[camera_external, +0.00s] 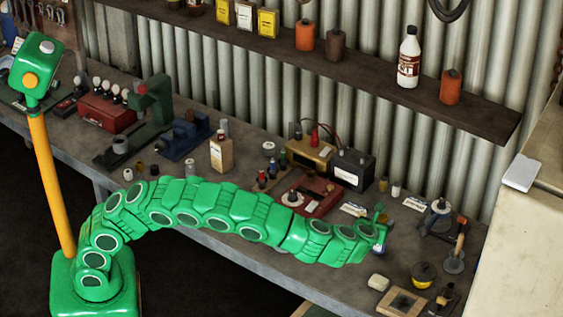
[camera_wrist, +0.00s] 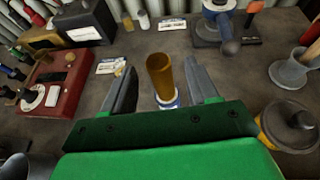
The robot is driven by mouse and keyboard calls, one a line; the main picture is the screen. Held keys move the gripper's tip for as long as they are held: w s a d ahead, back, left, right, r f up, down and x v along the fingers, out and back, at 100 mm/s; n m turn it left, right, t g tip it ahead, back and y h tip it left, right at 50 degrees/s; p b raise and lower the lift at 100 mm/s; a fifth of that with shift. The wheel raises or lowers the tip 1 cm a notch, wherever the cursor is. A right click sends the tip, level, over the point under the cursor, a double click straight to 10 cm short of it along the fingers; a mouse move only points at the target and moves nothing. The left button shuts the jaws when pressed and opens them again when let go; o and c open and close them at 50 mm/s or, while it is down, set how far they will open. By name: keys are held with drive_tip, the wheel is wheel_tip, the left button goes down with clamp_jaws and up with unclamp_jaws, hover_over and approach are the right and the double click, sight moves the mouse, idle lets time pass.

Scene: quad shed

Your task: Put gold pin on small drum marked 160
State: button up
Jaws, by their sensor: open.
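A gold cylinder (camera_wrist: 160,72), likely the gold pin, stands between my gripper's fingers in the wrist view. Below it a white and blue round piece (camera_wrist: 168,101) partly shows; I cannot tell whether this is the small drum marked 160, as no number is readable. My gripper (camera_wrist: 161,84) is open, with a finger on each side of the gold cylinder and visible gaps to both. In the external view my gripper (camera_external: 380,226) is low over the right part of the bench, and the gold cylinder is not clearly visible there.
A red box with a white dial (camera_wrist: 56,92) is at left, a black battery (camera_wrist: 84,22) behind it. A clamp-like tool (camera_wrist: 222,26) stands behind right. A grey pot (camera_wrist: 291,72) and a yellow-and-black round tin (camera_wrist: 290,128) are at right. Some bare bench (camera_wrist: 255,90) lies between.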

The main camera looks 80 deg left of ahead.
drive_tip(key=v, duration=0.7)
drive_tip(key=shift+s+d, duration=0.15)
drive_tip(key=shift+s, duration=0.05)
drive_tip(key=s+a+r+n+g, duration=0.4)
drive_tip(key=s+a+r+n, duration=0.25)
drive_tip(key=s+a, duration=0.5)
drive_tip(key=s+a+r+n+g+h, duration=0.15)
drive_tip(key=s+a+n, duration=0.25)
drive_tip(key=s, duration=0.4)
drive_tip(key=s+a+n+g, duration=0.2)
drive_tip(key=s+a+n, duration=0.15)
drive_tip(key=s, duration=0.55)
drive_tip(key=s+d+f+n+h, duration=0.1)
drive_tip(key=s+d+n+h, duration=0.2)
drive_tip(key=s, duration=0.9)
drive_tip(key=s+d+f+n+g+h, duration=0.1)
drive_tip(key=s+d+f+n+h, duration=0.1)
drive_tip(key=s, duration=1)
drive_tip(key=s+d+f+n+g+h, duration=0.1)
drive_tip(key=s+d+n+h, duration=0.3)
drive_tip(key=s, duration=0.8)
drive_tip(key=d+n, duration=0.1)
drive_tip(key=n, duration=0.1)
drive_tip(key=shift+d+f+n, duration=0.3)
drive_tip(key=shift+d+f, duration=0.1)
drive_tip(key=shift+g, duration=0.25)
